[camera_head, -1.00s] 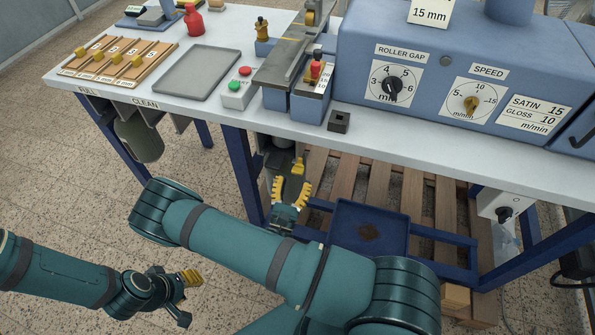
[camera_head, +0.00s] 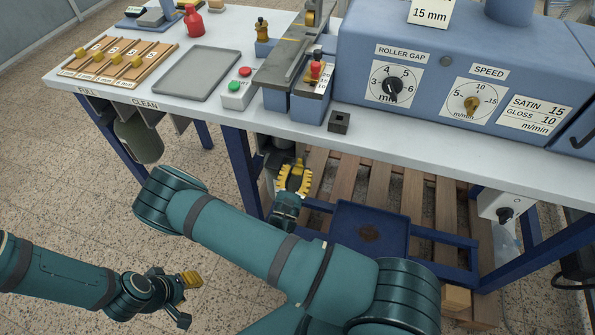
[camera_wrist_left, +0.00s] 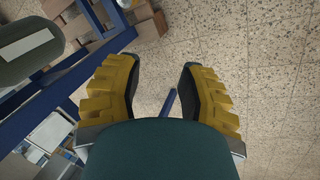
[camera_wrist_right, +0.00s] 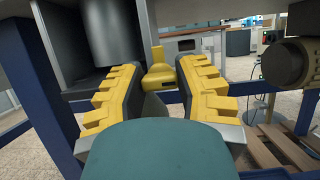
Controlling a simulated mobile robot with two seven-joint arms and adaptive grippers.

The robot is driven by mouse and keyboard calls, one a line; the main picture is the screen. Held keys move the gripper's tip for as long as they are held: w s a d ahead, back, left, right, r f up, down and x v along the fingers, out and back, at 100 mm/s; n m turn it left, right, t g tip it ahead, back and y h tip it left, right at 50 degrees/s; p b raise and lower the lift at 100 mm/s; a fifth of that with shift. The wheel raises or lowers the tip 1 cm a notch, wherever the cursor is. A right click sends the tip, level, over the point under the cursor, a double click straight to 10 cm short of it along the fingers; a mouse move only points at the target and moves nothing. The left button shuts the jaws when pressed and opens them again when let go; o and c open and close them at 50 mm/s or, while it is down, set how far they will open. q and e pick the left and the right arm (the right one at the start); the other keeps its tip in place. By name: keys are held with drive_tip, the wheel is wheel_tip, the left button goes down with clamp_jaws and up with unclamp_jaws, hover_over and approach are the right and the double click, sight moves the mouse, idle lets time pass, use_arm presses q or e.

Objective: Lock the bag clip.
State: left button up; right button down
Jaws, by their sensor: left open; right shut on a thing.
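A small yellow piece, which looks like the bag clip (camera_wrist_right: 158,68), stands upright between the fingertips of my right gripper (camera_wrist_right: 155,88) in the right wrist view. In the head view, my right gripper (camera_head: 294,170) is under the table's front edge, with a bit of the yellow clip (camera_head: 299,161) showing at its tips. The right fingers are shut on the clip; the exact contact is hard to see. My left gripper (camera_head: 184,284) is low at the left, away from the table. In the left wrist view, the left gripper (camera_wrist_left: 158,75) is open and empty.
A dark cylinder (camera_wrist_right: 100,32) is above left of the clip in the right wrist view, with a blue table leg (camera_wrist_right: 52,70) at the left. A blue tray (camera_head: 368,229) lies low beside my right arm.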

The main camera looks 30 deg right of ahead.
drive_tip(key=n+t+y+p, duration=0.1)
drive_tip(key=n, duration=0.1)
drive_tip(key=n+t+y+p, duration=0.1)
drive_tip(key=n+p, duration=0.1)
drive_tip(key=n, duration=0.1)
drive_tip(key=shift+r, duration=0.2)
drive_tip(key=n+y+p, duration=0.1)
drive_tip(key=n+p, duration=0.1)
drive_tip(key=n, duration=0.2)
drive_tip(key=n+t+y+p, duration=0.1)
drive_tip(key=n+y+p, duration=0.1)
drive_tip(key=n, duration=0.1)
drive_tip(key=shift+n+y, duration=0.3)
drive_tip(key=shift+n, duration=0.1)
drive_tip(key=n+y+p, duration=0.2)
drive_tip(key=n+p, duration=0.2)
drive_tip(key=n, duration=0.2)
drive_tip(key=shift+n+g+y+p, duration=0.65)
drive_tip(key=shift+n+p, duration=0.3)
drive_tip(key=shift+n, duration=0.75)
drive_tip(key=shift+f, duration=0.1)
drive_tip(key=c, duration=0.9)
unclamp_jaws()
drive_tip(key=shift+f, duration=0.1)
